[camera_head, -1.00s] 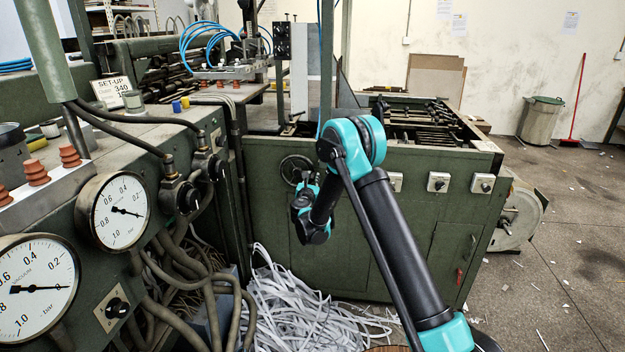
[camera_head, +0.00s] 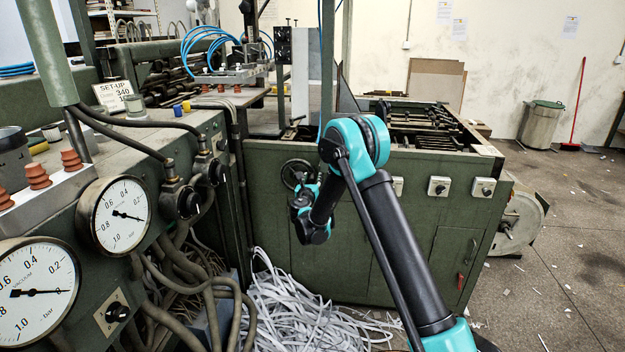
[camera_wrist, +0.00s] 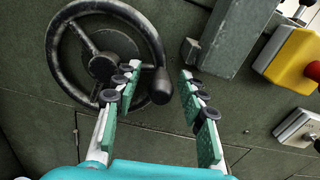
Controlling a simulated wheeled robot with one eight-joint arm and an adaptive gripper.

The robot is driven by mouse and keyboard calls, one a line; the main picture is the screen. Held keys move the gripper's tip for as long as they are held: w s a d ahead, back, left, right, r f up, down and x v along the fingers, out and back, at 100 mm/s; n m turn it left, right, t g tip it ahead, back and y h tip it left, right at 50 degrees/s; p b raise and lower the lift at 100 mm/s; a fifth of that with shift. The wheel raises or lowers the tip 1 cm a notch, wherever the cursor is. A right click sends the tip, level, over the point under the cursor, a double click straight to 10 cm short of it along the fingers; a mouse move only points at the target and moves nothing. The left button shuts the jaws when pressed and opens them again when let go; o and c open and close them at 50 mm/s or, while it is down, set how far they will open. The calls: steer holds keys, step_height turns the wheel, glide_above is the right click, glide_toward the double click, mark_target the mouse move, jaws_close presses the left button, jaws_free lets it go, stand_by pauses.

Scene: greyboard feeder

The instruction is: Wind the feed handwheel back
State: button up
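The feed handwheel (camera_head: 291,166) is a dark, round wheel on the front of the green machine, partly hidden behind my gripper (camera_head: 302,186) in the head view. In the wrist view the handwheel (camera_wrist: 56,58) fills the upper left, with a spoked hub and a black handle knob (camera_wrist: 160,88) on its lower right rim. My gripper (camera_wrist: 160,76) is open, its green fingers with dark pads pointing at the wheel.
A green bar (camera_wrist: 235,38) and a yellow box with a red button (camera_wrist: 292,62) sit right of the fingers. Two pressure gauges (camera_head: 113,215) and hoses are on the left console. White paper strips (camera_head: 290,310) pile on the floor below. The floor at right is mostly open.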

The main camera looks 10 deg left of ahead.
steer(key=shift+s, duration=0.1)
steer(key=s, duration=1.2)
steer(key=shift+a, duration=0.2)
